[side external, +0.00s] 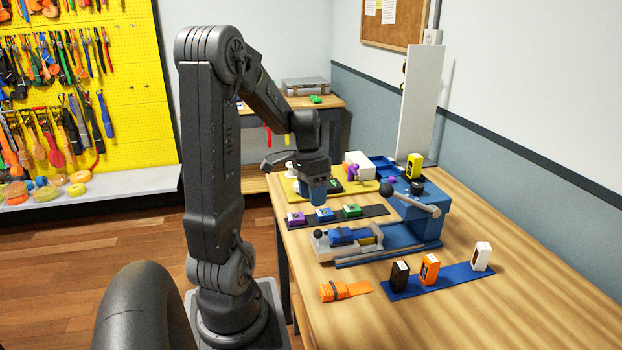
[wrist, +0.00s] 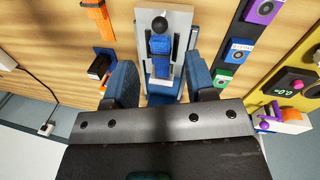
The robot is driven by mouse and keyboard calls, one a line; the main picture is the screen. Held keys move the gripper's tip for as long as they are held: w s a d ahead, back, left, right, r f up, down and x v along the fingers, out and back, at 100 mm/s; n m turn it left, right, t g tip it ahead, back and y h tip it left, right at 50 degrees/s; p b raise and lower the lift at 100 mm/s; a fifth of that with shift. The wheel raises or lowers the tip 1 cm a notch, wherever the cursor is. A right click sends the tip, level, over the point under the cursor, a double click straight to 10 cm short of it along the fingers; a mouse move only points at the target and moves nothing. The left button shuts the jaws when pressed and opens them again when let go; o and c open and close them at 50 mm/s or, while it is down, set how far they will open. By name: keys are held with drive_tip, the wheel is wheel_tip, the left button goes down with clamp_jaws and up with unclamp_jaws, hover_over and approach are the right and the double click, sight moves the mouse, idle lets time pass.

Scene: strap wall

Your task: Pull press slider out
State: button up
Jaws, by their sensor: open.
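The press (side external: 415,212) is a blue block on the right part of the table, with a grey lever ending in a black ball. Its pale grey slider (side external: 326,248) lies on the blue base to the left of the press block. A small black knob (side external: 317,234) stands at the slider's left end, and a blue strap piece (side external: 350,236) lies on top. In the wrist view the slider (wrist: 177,18) and knob (wrist: 159,24) show ahead, between the fingers. My gripper (side external: 314,200) is open and empty, pointing down above the table, apart from the slider; the wrist view shows both blue fingers (wrist: 161,68).
A dark strip (side external: 375,210) with purple, blue and green modules lies behind the slider. A blue strip (side external: 455,279) with black, orange and white modules lies in front. An orange folded strap (side external: 345,290) lies near the front left edge. The right foreground of the table is clear.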

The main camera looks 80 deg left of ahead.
drive_tip(key=shift+s+a+r, duration=0.1)
drive_tip(key=shift+a+r, duration=0.1)
drive_tip(key=shift+r, duration=0.9)
drive_tip(key=shift+a+r, duration=0.2)
drive_tip(key=shift+r, duration=0.85)
drive_tip(key=w+d+r+m+t+y, duration=0.1)
drive_tip(key=w+d+r, duration=0.1)
drive_tip(key=d, duration=0.4)
drive_tip(key=w+d+r+y, duration=0.1)
drive_tip(key=w+d+r, duration=0.1)
drive_tip(key=d, duration=0.5)
drive_tip(key=s+d+t, duration=0.2)
drive_tip(key=d, duration=0.5)
drive_tip(key=s+d+r+m+t, duration=0.1)
drive_tip(key=s+d+t, duration=0.1)
drive_tip(key=d, duration=0.5)
drive_tip(key=shift+s+d+r, duration=0.15)
drive_tip(key=shift+s+d, duration=0.2)
drive_tip(key=shift+d, duration=0.05)
